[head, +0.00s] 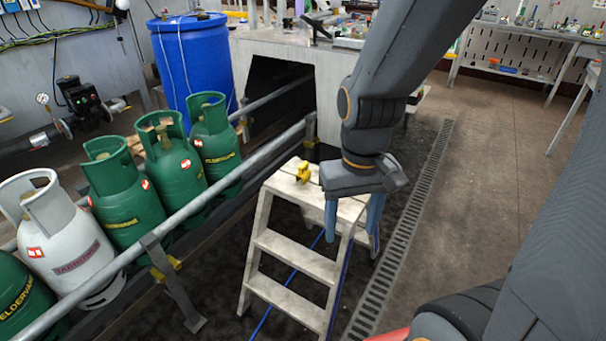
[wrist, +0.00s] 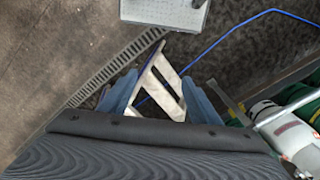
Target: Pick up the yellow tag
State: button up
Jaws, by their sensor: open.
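A small yellow tag (head: 304,171) sits on the top step of a pale step stool (head: 292,262) in the head view. I cannot make out the tag in the wrist view. My gripper (head: 352,222) points down with its blue fingers apart and nothing between them that it holds. It is to the right of the tag and lower in the picture, over the right side of the stool. In the wrist view my gripper (wrist: 163,95) shows both blue fingers, with part of the stool (wrist: 163,82) seen between them.
Green gas cylinders (head: 124,205) and a white one (head: 65,240) stand behind a metal rail (head: 215,192) on the left. A blue drum (head: 190,60) stands behind. A floor grate (head: 400,235) runs right of the stool. The brown floor (head: 490,150) farther right is clear.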

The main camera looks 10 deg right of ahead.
aim_at(304, 173)
jog(key=u, duration=0.05)
jog(key=k, duration=0.5)
jog(key=z, duration=1.4)
jog(key=i, duration=2.25)
jog(key=u, duration=2.85)
